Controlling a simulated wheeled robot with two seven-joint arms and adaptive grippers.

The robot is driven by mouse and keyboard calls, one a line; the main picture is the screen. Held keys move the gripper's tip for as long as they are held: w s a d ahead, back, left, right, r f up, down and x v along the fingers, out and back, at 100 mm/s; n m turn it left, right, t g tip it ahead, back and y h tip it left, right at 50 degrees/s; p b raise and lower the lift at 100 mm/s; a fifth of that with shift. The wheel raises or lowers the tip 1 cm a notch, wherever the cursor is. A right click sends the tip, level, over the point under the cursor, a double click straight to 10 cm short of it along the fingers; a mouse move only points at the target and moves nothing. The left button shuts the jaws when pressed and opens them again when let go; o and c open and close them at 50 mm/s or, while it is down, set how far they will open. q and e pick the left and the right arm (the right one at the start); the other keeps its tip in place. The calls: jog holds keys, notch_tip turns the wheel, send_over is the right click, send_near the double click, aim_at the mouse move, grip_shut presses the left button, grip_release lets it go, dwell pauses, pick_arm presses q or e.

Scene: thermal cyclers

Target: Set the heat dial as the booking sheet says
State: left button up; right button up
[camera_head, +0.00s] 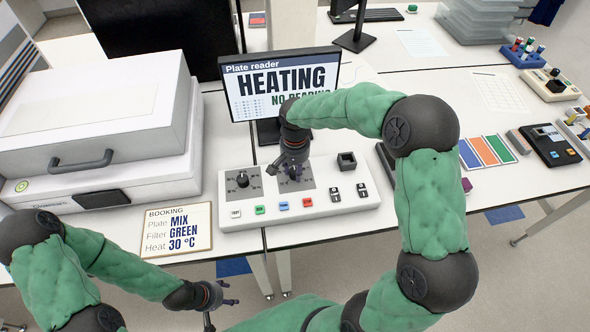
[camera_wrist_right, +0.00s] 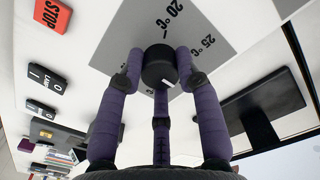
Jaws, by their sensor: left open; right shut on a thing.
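The heat dial (camera_wrist_right: 159,66) is a black knob on a grey plate marked 20 °C and 25 °C in the right wrist view. My right gripper (camera_head: 289,172) is shut on this dial, its purple fingers around the knob. In the head view the gripper mostly hides the dial and its pointer. The booking sheet (camera_head: 177,229) reads Plate MIX, Filter GREEN, Heat 30 °C. The white control panel (camera_head: 362,203) bears the dial. My left gripper (camera_head: 222,297) is open and empty, low in front of the table.
The plate reader screen (camera_head: 281,84) shows HEATING and NO READING, partly behind my right arm. A second dial (camera_head: 242,180) sits left on the panel, above several coloured buttons, with LAMP switches (camera_head: 335,194) to the right. A large white machine (camera_head: 105,125) stands at left.

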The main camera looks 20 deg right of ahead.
aim_at(295, 170)
dwell(0.4)
jog(key=o, duration=1.1)
jog(key=shift+w, duration=0.1)
jog(key=shift+o, duration=0.2)
notch_tip(295, 170, up, 12)
